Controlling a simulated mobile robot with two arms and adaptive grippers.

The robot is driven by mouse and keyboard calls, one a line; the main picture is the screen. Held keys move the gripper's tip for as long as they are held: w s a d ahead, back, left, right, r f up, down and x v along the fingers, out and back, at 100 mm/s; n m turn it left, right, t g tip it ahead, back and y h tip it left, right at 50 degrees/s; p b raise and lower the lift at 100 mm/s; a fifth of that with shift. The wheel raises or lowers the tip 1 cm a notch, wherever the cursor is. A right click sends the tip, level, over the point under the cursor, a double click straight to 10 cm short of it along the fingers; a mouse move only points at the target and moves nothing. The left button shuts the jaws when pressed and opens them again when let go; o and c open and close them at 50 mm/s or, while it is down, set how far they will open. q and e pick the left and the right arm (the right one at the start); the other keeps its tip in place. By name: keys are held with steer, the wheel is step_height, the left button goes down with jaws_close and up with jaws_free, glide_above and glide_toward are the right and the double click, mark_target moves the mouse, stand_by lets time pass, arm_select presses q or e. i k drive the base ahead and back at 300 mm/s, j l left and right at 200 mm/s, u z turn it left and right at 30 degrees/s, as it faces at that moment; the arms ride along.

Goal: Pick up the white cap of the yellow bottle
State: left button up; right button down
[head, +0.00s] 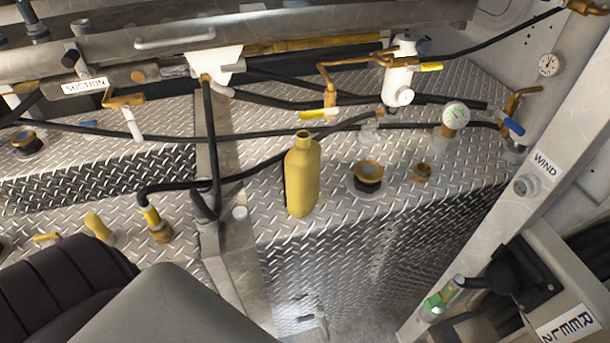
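The yellow bottle (302,178) stands upright on the diamond-plate metal deck near the middle of the head view. Its neck at the top looks open, with no white cap on it. A small white round piece (240,212) sits to the left of the bottle, by the deck's left edge, apart from the bottle. It looks like a cap, but it is too small to be sure. Neither of my grippers is in view.
Black hoses (270,133) cross the deck behind and left of the bottle. The deck's front edge drops off below the bottle.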

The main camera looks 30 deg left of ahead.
mark_target(239, 212)
steer(key=u, duration=1.6)
steer(key=k+j, duration=0.05)
